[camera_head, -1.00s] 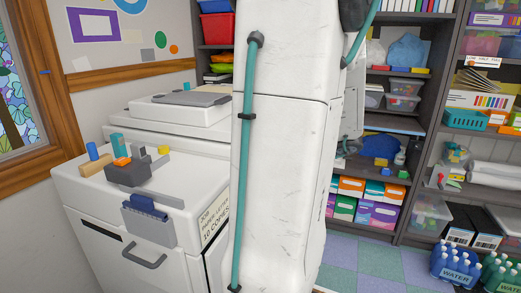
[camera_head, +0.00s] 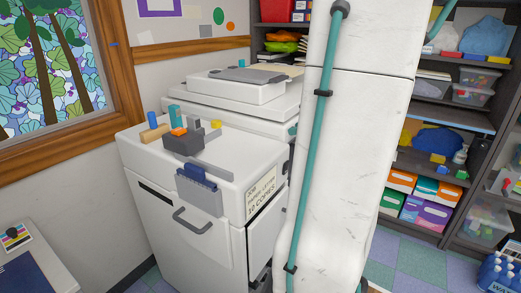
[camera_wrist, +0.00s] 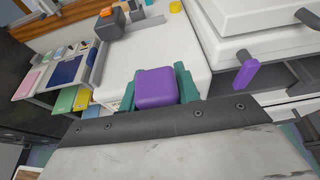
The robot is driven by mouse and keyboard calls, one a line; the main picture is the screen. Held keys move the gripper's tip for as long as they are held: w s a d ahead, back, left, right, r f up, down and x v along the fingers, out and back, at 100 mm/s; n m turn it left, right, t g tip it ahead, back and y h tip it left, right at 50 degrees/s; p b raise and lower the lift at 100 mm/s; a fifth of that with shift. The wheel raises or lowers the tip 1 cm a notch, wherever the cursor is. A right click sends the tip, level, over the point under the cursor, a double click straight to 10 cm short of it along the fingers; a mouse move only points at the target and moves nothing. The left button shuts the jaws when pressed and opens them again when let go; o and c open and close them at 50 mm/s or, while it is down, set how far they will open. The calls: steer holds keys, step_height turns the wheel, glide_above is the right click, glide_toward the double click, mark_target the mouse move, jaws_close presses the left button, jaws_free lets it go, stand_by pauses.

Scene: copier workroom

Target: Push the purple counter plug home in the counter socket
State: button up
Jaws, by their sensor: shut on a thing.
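In the wrist view my gripper (camera_wrist: 155,92) has teal fingers shut on a purple block (camera_wrist: 155,86), which looks like the counter plug. The block sits between the fingers, with its rounded face toward the camera. In the head view the gripper and plug are hidden behind my white arm. I cannot make out the counter socket for certain in either view. A second purple piece (camera_wrist: 246,73), narrow and upright, shows at the copier's side, apart from my gripper.
A white copier (camera_head: 190,215) stands left of my arm, with a dark grey block (camera_head: 183,142), blue comb-like piece (camera_head: 197,179) and small coloured parts on it. A desk (camera_head: 35,275) is at lower left. Shelves (camera_head: 447,160) stand at right, with tiled floor before them.

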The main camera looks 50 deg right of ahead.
steer(key=w, duration=0.5)
steer(key=w+a+f, duration=0.1)
steer(key=w, duration=0.9)
steer(key=shift+a+f, duration=0.15)
steer(key=shift+f, duration=0.05)
steer(key=shift+w+a, duration=0.1)
steer(key=shift+w, duration=0.55)
steer(key=shift+s+f, duration=0.15)
steer(key=shift+f, duration=1.45)
steer(key=shift+f, duration=0.2)
steer(key=o, duration=1.1)
steer(key=shift+o, duration=0.2)
steer(key=shift+s, duration=0.15)
